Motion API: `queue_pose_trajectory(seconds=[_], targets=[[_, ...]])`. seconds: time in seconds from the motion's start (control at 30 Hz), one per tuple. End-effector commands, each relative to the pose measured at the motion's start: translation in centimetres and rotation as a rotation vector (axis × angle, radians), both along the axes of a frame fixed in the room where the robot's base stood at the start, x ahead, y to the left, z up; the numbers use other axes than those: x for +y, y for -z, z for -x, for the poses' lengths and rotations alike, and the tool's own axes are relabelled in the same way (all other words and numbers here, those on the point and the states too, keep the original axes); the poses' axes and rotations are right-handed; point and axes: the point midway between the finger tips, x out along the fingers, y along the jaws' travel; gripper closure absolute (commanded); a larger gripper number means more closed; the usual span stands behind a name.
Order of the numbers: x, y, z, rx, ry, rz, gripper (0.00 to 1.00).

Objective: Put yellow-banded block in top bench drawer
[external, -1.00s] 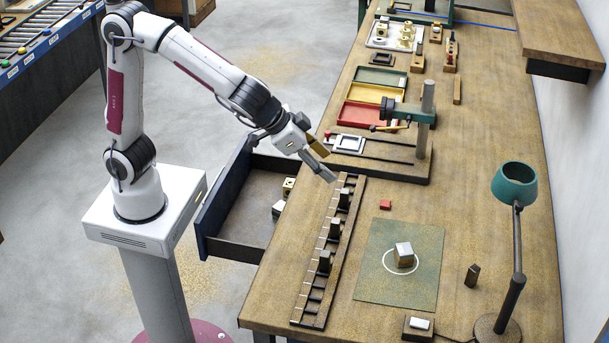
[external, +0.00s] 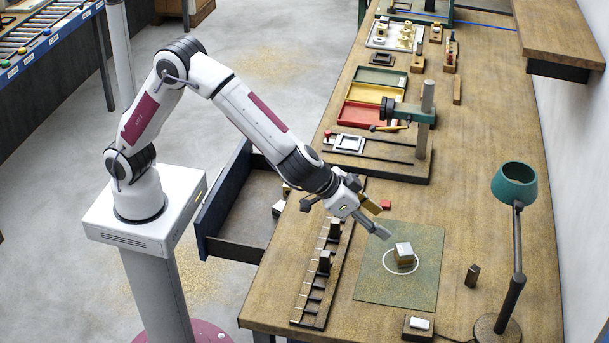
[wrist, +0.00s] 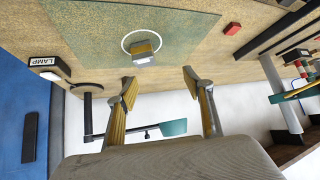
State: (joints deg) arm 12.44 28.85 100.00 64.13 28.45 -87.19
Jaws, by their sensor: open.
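A small block (external: 404,255) with a pale top and brownish sides stands inside a white circle on the green mat (external: 375,285). In the wrist view the block (wrist: 142,52) shows a yellowish strip and a grey face. My gripper (external: 382,219) is open and empty, above the mat's upper left edge and apart from the block. In the wrist view the block is beyond the fingertips (wrist: 158,79), slightly left of the gap's middle. The bench drawer (external: 228,248) is pulled open at the left, with light blocks (external: 278,208) inside, partly hidden by the bench edge.
A slotted rack (external: 312,300) with dark uprights lies between drawer and mat, partly under my arm. A red block (external: 386,204) lies above the mat. A lamp (external: 514,235), a dark upright piece (external: 472,275) and a labelled switch box (external: 418,326) stand around it.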

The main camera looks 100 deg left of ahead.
Motion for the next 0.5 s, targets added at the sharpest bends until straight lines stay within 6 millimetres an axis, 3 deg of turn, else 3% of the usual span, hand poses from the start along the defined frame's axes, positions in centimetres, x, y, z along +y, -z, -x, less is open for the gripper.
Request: queue_pose_trajectory(seconds=[0.23, 0.5], targets=[[-1.8, 3.0, -2.3, -0.016, 0.011, 0.020, 0.49], [-2.4, 4.0, -3.0, -0.023, 0.013, 0.029, 0.49]])
